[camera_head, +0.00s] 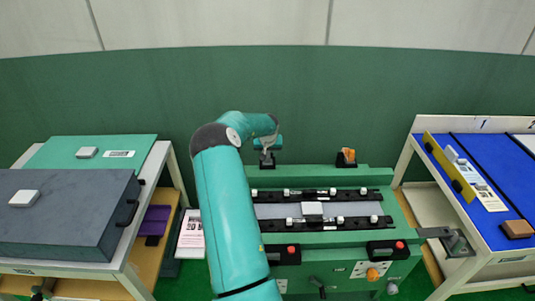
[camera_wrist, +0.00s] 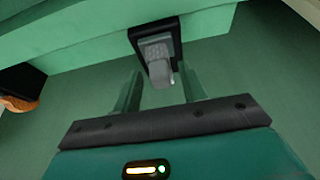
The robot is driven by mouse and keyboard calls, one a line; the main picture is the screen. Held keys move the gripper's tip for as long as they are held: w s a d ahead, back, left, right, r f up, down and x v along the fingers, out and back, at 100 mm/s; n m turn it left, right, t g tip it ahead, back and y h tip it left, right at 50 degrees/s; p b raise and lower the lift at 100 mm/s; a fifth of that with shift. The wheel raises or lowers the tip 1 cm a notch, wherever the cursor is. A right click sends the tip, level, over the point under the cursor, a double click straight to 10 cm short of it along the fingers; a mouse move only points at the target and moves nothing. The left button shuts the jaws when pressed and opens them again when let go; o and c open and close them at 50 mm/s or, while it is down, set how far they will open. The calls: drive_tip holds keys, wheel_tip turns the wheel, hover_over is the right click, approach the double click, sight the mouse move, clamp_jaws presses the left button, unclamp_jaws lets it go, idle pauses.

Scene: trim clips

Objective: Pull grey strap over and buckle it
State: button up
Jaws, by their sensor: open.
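A grey piece (camera_wrist: 158,62), which looks like the end of the grey strap, sits in a black bracket on the green station's edge in the wrist view. My gripper (camera_wrist: 161,76) is open, its two fingers on either side of this grey end; I cannot tell whether they touch it. In the head view my gripper (camera_head: 268,143) is at the back left of the green station, over a small black mount (camera_head: 267,166). An orange piece on a black base (camera_head: 347,158), possibly the buckle, stands to the right. It partly shows in the wrist view (camera_wrist: 18,103).
The green station (camera_head: 330,270) carries two black rails with white clips and a grey panel between them. A cart with a dark grey case (camera_head: 60,215) stands left. A blue-topped cart (camera_head: 510,170) stands right. A green wall is behind.

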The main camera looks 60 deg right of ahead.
drive_tip(key=shift+d+f, duration=0.15)
drive_tip(key=shift+f, duration=0.25)
drive_tip(key=shift+w, duration=0.1)
clamp_jaws()
